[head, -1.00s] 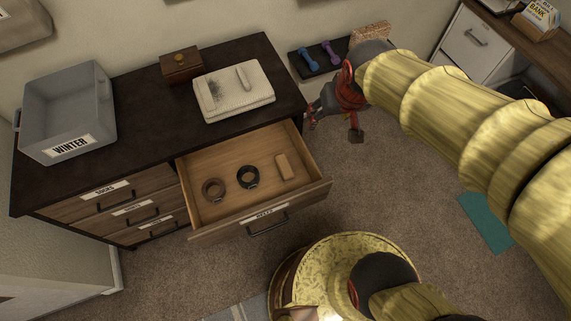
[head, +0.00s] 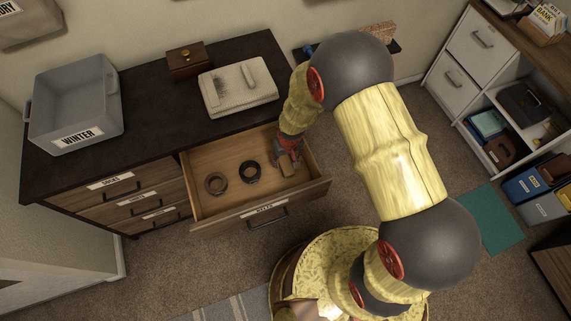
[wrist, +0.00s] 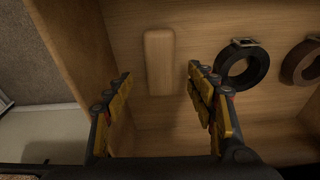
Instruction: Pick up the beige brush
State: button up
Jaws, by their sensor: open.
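The beige brush (wrist: 159,62), a plain rounded wooden block from above, lies on the floor of the open drawer (head: 215,205). My gripper (head: 288,164) is down in the drawer at the brush and partly hides it in the head view. In the wrist view my gripper (wrist: 160,74) is open, with one finger on each side of the brush's line. Gaps show between both fingers and the brush, and nothing is held. Whether the fingertips are level with the brush is hard to tell. Bristles are not visible.
A black rolled belt (wrist: 243,64) lies close beside the right finger, with a brown rolled belt (wrist: 302,62) beyond it. The drawer's side wall (wrist: 90,40) is near the left finger. A folded cream cloth (head: 238,88), wooden box (head: 188,62) and grey bin (head: 75,100) stand on the dresser top.

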aim_at(286, 162)
jog(key=f, duration=0.1)
jog(key=f+b, duration=0.1)
jog(key=f, duration=0.1)
jog(key=f+b, duration=0.1)
jog(key=f, duration=0.1)
jog(key=shift+w+a+f, duration=0.1)
jog(key=shift+w+f, duration=0.15)
jog(key=shift+w, duration=0.15)
jog(key=c, duration=0.3)
jog(key=c, duration=1)
